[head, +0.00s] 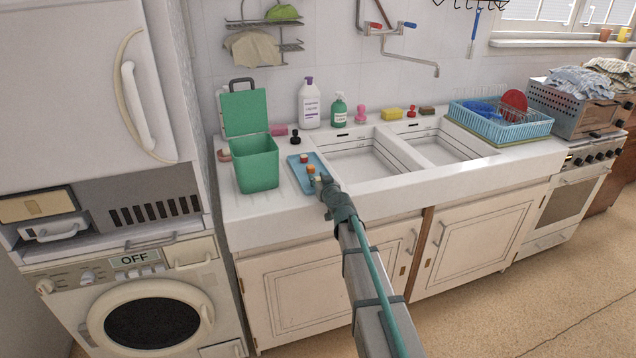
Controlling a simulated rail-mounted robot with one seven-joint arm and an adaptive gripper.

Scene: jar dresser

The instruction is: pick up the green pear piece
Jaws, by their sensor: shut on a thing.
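A blue tray (297,171) lies on the white counter between the green bin and the sink. Several small pieces are on it, including a red-topped piece (304,158) and an orange piece (311,169). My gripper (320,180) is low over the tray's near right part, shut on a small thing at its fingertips. The held thing is mostly hidden and too small for me to tell its colour. I cannot make out a green pear piece clearly in the head view.
A green bin (255,165) with its lid raised stands left of the tray. A white double sink (360,160) is to the right. Bottles, including a green one (339,110), stand behind. A blue dish rack (530,127) is farther right.

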